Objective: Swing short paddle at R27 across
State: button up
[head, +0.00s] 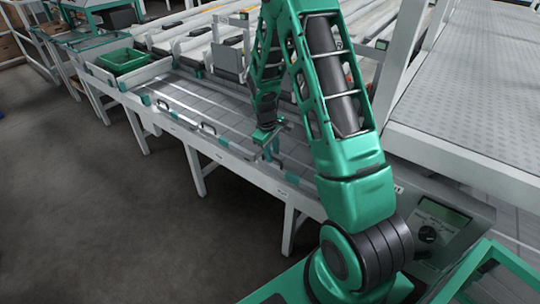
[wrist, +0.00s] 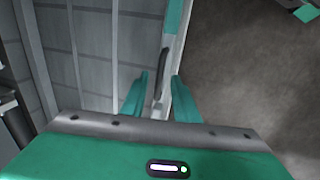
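In the wrist view, a narrow dark bar (wrist: 161,75), likely the short paddle or its handle, stands at the edge of the grey belt. My gripper (wrist: 159,84) is open, with one green finger on each side of the bar and gaps visible between. I cannot tell how deep the bar sits between the fingers. In the head view my gripper (head: 268,140) hangs low over the near rail of the conveyor. The paddle there is mostly hidden by the arm, and no R27 label is readable.
The grey sorting belt (head: 185,97) runs along the near rail, where other dark handles (head: 208,128) sit. A green crate (head: 122,61) stands at the far left. The dark floor (head: 90,200) in front is clear.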

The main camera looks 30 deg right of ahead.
jog(key=shift+d+f, duration=0.1)
jog(key=shift+f, duration=0.4)
